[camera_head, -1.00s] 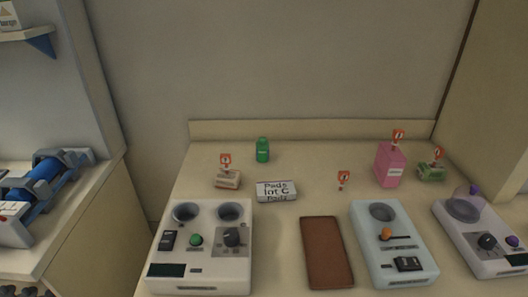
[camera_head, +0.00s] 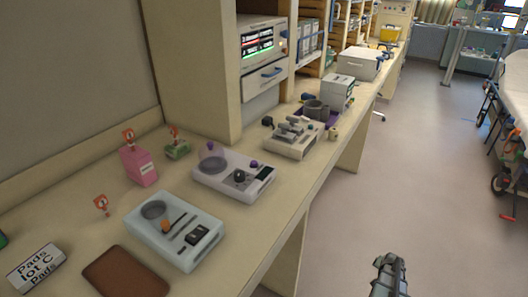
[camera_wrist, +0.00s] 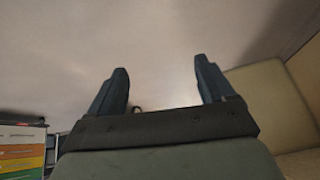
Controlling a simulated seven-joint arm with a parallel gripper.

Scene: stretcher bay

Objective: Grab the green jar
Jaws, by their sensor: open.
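Only a sliver of the green jar (camera_head: 2,239) shows at the left edge of the head view, on the bench near the wall. The rest of it is cut off by the frame. My gripper (camera_wrist: 162,85) is open in the wrist view, with two dark fingers spread wide and nothing between them. The jar is not in the wrist view. A dark part of my arm (camera_head: 389,274) shows at the bottom of the head view, over the floor and well to the right of the jar.
The bench holds a white "Pads lot C" box (camera_head: 36,267), a brown pad (camera_head: 124,273), a pale blue device (camera_head: 174,230), a purple-knobbed device (camera_head: 234,174) and a pink bottle (camera_head: 140,165). Open floor (camera_head: 400,170) lies right of the bench. A stretcher (camera_head: 510,130) stands at far right.

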